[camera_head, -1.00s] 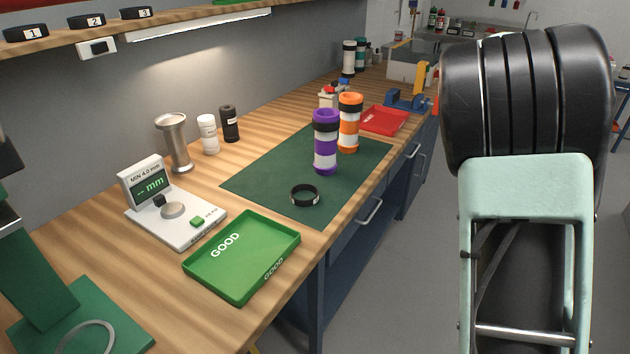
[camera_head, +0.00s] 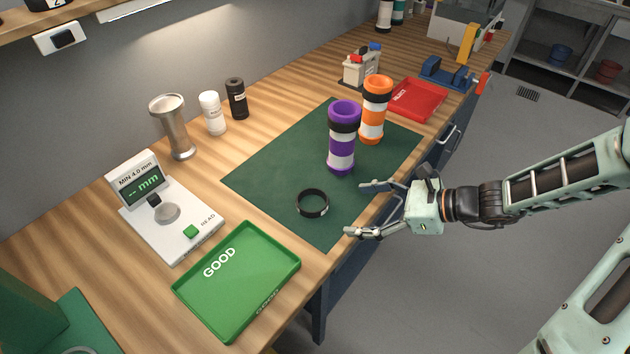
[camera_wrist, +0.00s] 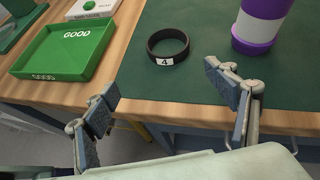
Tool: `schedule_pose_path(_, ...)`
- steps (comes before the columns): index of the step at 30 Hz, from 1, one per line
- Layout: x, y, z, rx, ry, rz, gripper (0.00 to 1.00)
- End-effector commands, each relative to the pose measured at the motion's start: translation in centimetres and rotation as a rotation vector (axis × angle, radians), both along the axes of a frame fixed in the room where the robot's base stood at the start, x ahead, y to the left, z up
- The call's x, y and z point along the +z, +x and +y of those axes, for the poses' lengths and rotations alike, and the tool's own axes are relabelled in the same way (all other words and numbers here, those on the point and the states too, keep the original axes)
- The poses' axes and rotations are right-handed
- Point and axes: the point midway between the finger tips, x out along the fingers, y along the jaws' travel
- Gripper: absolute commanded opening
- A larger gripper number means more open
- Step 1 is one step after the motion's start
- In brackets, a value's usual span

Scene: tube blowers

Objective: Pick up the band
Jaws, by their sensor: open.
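A black band (camera_head: 325,209) lies flat on the dark green mat (camera_head: 262,180), near the mat's front edge. In the wrist view the band (camera_wrist: 184,54) carries a white label with a 4. My gripper (camera_head: 362,209) is open and empty at the bench's front edge, to the right of the band and apart from it. In the wrist view its two fingers (camera_wrist: 165,98) are spread wide on the near side of the band, which lies beyond them and between them. Nothing hides the band.
A purple and white tube (camera_head: 341,158) and an orange and white tube (camera_head: 372,128) stand upright behind the band. A green GOOD tray (camera_head: 205,314) and a thickness gauge (camera_head: 190,249) are at left. A red tray (camera_head: 418,112) is farther back. The mat around the band is clear.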

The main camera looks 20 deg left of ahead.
Motion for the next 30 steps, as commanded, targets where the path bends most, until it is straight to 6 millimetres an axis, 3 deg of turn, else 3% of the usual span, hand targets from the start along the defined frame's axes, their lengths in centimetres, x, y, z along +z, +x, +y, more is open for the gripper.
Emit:
schedule_pose_path(8, -0.4, 1.0, 0.5, -0.115, 0.136, 0.054, 0.78)
schedule_pose_path(18, -2.2, 1.9, 4.8, -0.118, 0.139, 0.054, 0.78)
schedule_pose_path(23, -2.6, 2.2, 5.6, -0.119, 0.137, 0.053, 0.78)
schedule_pose_path(30, -3.5, 2.7, 8.5, -0.116, 0.138, 0.055, 0.78)
